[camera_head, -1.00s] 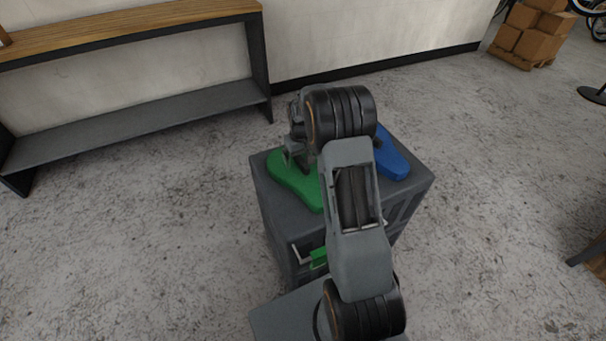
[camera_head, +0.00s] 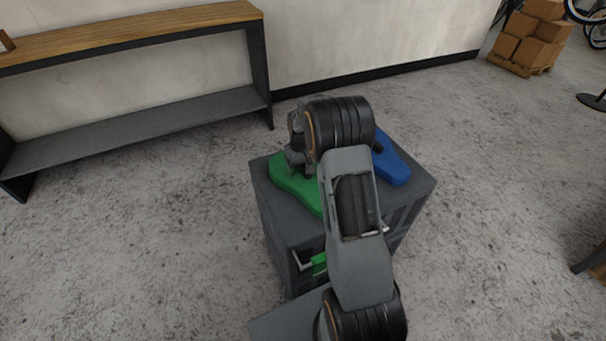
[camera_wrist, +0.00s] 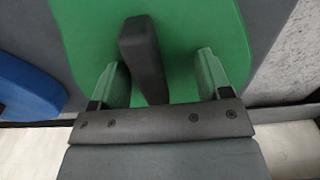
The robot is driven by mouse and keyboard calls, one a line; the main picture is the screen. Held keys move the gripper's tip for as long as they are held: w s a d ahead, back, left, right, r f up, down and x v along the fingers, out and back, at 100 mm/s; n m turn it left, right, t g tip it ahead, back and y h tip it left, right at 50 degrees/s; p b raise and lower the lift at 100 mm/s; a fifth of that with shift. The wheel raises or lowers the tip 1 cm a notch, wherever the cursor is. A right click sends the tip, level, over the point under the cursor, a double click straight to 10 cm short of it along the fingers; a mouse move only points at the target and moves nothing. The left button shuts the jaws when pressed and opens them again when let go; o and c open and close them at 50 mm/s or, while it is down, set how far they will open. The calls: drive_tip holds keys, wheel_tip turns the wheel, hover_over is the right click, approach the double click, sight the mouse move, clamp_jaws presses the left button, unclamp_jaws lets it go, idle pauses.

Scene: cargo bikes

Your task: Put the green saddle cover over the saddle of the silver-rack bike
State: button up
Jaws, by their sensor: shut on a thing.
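The green saddle cover (camera_head: 291,187) lies flat on top of a dark grey cabinet, partly hidden by my arm. A black grip tab stands up from it in the wrist view (camera_wrist: 142,58), between my fingers. My gripper (camera_wrist: 162,78) is shut on the green saddle cover at this tab. In the head view my gripper (camera_head: 298,160) is over the cover's far part, mostly hidden by my wrist. I cannot see the cover clear of the cabinet top. The silver-rack bike and its saddle cannot be made out.
A blue cover (camera_head: 393,166) lies to the right on the cabinet (camera_head: 285,236). A wooden-topped bench (camera_head: 130,32) stands along the wall at left. Cardboard boxes (camera_head: 533,40) and part of a bike wheel (camera_head: 598,32) are at upper right. Open floor surrounds the cabinet.

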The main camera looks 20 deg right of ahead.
drive_tip(key=shift+s+d+f, duration=0.1)
drive_tip(key=shift+s+f, duration=0.15)
drive_tip(key=shift+f, duration=0.15)
drive_tip(key=c, duration=0.4)
drive_tip(key=shift+o, duration=0.2)
drive_tip(key=shift+r, duration=0.2)
drive_tip(key=shift+c, duration=0.2)
drive_tip(key=shift+w+r+p, duration=0.1)
drive_tip(key=shift+r+p, duration=0.05)
drive_tip(key=shift+p, duration=0.15)
drive_tip(key=shift+c, duration=0.6)
drive_tip(key=shift+r, duration=0.3)
drive_tip(key=c, duration=0.6)
drive_tip(key=shift+o, duration=0.2)
drive_tip(key=shift+w+r+p, duration=0.15)
drive_tip(key=shift+r+p, duration=1.8)
drive_tip(key=shift+r, duration=0.6)
